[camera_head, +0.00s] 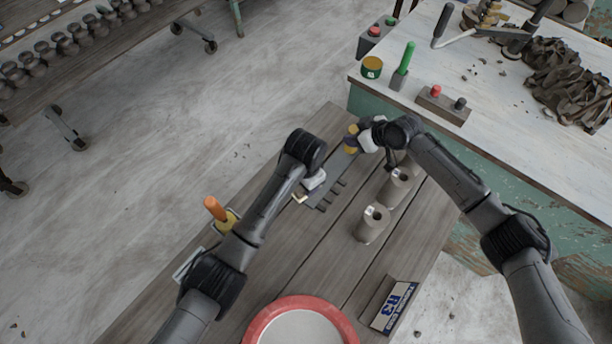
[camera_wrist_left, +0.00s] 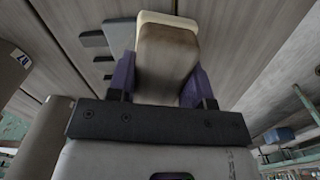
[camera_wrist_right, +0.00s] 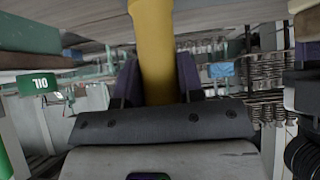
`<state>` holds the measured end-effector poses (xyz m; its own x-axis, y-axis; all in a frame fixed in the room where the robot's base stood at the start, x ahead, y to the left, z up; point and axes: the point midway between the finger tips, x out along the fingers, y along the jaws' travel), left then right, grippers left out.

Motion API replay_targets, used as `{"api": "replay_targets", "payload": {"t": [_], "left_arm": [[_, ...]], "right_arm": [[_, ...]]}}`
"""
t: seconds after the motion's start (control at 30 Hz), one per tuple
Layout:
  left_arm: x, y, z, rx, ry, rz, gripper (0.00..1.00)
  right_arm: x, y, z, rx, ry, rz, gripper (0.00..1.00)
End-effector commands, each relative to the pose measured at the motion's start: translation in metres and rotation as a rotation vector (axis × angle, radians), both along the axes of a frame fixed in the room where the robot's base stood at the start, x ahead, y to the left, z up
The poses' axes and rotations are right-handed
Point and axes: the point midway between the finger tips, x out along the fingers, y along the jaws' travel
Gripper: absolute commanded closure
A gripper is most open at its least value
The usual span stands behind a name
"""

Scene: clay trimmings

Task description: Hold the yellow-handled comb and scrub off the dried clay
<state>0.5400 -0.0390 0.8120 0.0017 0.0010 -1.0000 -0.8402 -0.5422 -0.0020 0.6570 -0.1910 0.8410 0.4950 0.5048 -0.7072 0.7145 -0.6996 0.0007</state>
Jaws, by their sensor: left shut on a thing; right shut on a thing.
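The comb (camera_head: 333,180) is a flat grey plate with several teeth, over the wooden bench. Its yellow handle (camera_head: 351,141) is in my right gripper (camera_head: 362,138), which is shut on it; the handle (camera_wrist_right: 153,45) also fills the right wrist view's middle. My left gripper (camera_head: 309,189) is shut on a small brown-and-cream block, perhaps a brush (camera_wrist_left: 165,50), close beside the comb's toothed edge. Comb teeth (camera_wrist_left: 95,40) show at the left of that block in the left wrist view. I cannot tell whether block and comb touch, nor make out the dried clay.
Two grey cylinders (camera_head: 373,224) stand on the bench (camera_head: 300,262) right of the comb. A red-rimmed bowl (camera_head: 258,325), a blue-and-white sign (camera_head: 393,306) and an orange-handled tool (camera_head: 215,208) are nearer. A white-topped table (camera_head: 495,125) holds a green tin (camera_head: 372,69) and dark trimmings (camera_head: 568,80).

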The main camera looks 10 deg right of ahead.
Motion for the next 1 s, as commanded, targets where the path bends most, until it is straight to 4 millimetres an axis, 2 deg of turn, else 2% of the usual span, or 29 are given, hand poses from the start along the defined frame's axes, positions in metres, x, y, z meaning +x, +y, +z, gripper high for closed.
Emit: {"api": "replay_targets", "payload": {"t": [0.6,0.67,0.77,1.0], "left_arm": [[-0.041,-0.041,-0.002,-0.001,0.005,-0.002,0.79],[-0.04,-0.041,0.0,0.0,0.005,0.0,0.79],[-0.039,-0.041,0.027,-0.004,-0.003,-0.002,0.79],[-0.039,-0.04,0.047,-0.001,-0.002,-0.001,0.79]], "right_arm": [[0.0,0.001,-0.001,0.001,0.0,0.001,1.0],[0.0,0.001,-0.001,0.001,-0.001,0.001,1.0],[0.0,0.001,-0.001,0.0,0.001,0.002,1.0],[0.0,0.001,-0.001,0.001,0.001,0.001,1.0]]}}
